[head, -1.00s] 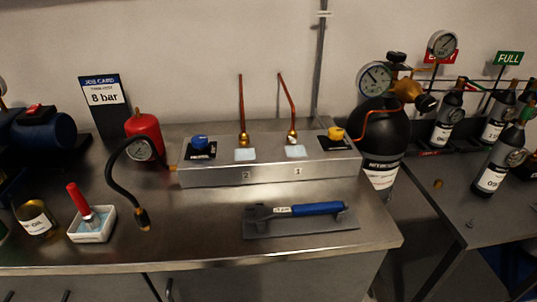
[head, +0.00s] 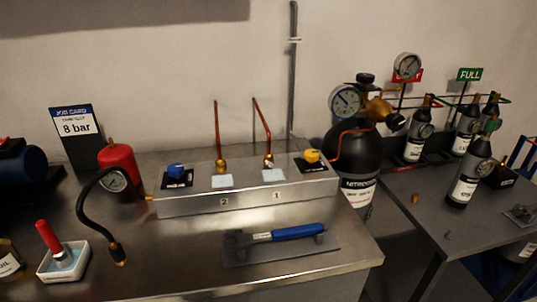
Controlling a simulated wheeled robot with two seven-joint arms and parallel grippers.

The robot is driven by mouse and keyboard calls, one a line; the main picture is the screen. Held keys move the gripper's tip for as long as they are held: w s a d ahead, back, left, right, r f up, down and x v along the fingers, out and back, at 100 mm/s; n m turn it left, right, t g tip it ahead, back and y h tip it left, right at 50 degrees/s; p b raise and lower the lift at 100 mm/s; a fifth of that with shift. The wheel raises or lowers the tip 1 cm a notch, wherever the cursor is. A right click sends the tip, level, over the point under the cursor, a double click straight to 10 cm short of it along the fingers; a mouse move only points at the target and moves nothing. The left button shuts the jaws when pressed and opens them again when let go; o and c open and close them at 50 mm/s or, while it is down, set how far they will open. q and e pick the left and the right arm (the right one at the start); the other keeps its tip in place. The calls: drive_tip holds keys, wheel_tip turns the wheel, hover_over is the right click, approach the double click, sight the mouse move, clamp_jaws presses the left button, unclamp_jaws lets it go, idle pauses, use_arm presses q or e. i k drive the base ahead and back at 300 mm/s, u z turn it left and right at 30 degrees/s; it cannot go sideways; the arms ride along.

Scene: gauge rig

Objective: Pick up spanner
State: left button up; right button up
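The spanner (head: 290,233) has a blue handle and a grey metal head at its left end. It lies nearly level on a dark grey mat (head: 262,256) near the front right of the steel bench. Small pegs or holders seem to stand under it at both ends. Nothing touches it from above. Neither of my grippers shows in the head view.
A steel manifold box (head: 245,196) with copper tubes stands behind the spanner. A black hose (head: 85,205) with a gauge, a red cylinder (head: 118,168) and a white tray (head: 63,262) are to the left. A black nitrogen cylinder (head: 352,150) stands right, beyond the bench edge.

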sight(244, 240)
drive_tip(key=u, duration=2.45)
drive_tip(key=k, duration=0.55)
drive_tip(key=z, duration=0.9)
